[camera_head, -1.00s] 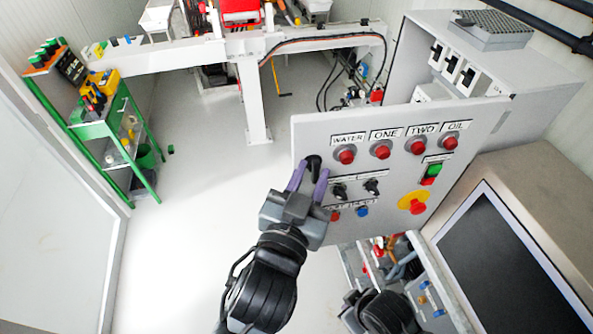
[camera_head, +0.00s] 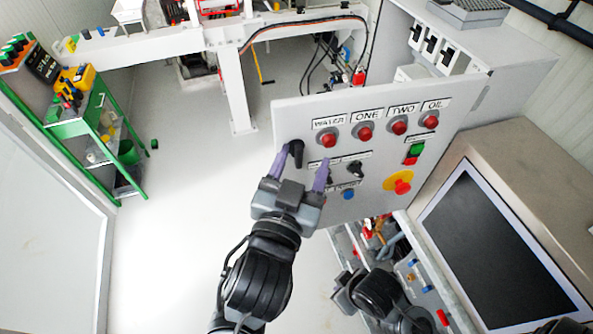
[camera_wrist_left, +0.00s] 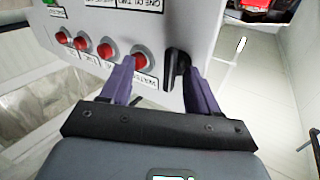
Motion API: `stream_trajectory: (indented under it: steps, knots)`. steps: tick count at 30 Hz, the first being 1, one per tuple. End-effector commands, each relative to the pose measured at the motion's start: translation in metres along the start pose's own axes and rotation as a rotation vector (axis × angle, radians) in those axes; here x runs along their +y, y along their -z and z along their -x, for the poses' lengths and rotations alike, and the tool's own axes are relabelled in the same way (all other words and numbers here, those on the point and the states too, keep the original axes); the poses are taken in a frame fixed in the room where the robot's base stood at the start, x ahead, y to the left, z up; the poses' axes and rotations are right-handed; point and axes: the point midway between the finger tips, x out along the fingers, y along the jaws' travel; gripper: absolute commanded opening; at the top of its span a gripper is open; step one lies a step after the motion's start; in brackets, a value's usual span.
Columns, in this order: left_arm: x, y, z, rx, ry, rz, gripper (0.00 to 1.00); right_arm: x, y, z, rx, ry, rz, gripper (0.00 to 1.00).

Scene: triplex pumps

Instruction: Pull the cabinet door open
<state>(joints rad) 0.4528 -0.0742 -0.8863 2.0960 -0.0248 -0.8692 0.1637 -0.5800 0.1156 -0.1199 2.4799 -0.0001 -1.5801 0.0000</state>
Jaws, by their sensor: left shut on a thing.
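The grey cabinet door (camera_head: 385,165) stands swung open from the cabinet (camera_head: 505,70), with labelled red buttons on its face. Its black handle (camera_head: 296,152) is near the door's free edge. My left gripper (camera_head: 301,168) is at this handle, with one purple finger on each side, and is shut on it. In the left wrist view the handle (camera_wrist_left: 176,66) lies close against the right finger, with a visible gap towards the left finger of the gripper (camera_wrist_left: 158,82).
A monitor (camera_head: 490,245) stands right of the door. A green shelf cart (camera_head: 95,130) is at the left and a white frame beam (camera_head: 235,85) at the back. The floor (camera_head: 185,200) left of the door is clear.

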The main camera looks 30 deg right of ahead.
Motion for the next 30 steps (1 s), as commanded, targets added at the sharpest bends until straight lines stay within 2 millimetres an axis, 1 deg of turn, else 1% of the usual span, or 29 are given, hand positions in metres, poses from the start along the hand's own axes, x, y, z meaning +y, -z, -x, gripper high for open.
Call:
stream_trajectory:
  steps: [1, 5, 8, 15, 21, 25, 30]
  knots:
    - [0.006, 0.003, 0.002, 0.009, -0.014, -0.007, 0.49, 0.000, 0.000, -0.001, 0.000, 0.000, 0.000, 0.00]
    - [0.006, 0.001, 0.013, 0.008, -0.012, -0.006, 0.49, 0.000, -0.001, -0.004, 0.000, 0.000, 0.000, 0.00]
    - [0.004, 0.000, 0.027, 0.006, -0.010, -0.005, 0.49, 0.000, -0.002, -0.007, 0.000, 0.000, 0.000, 0.00]
    - [0.001, -0.001, 0.070, 0.002, -0.004, -0.004, 0.49, 0.000, -0.005, -0.014, -0.001, -0.003, 0.004, 0.00]
    - [0.000, 0.000, 0.096, 0.000, -0.003, -0.003, 0.49, 0.001, -0.005, -0.015, -0.001, -0.005, 0.007, 0.00]
    - [-0.001, 0.000, 0.105, 0.000, -0.002, -0.001, 0.49, 0.001, -0.005, -0.015, -0.001, -0.005, 0.007, 0.00]
    - [-0.001, 0.000, 0.109, -0.001, -0.001, -0.002, 0.49, 0.001, -0.005, -0.016, -0.001, -0.005, 0.006, 0.00]
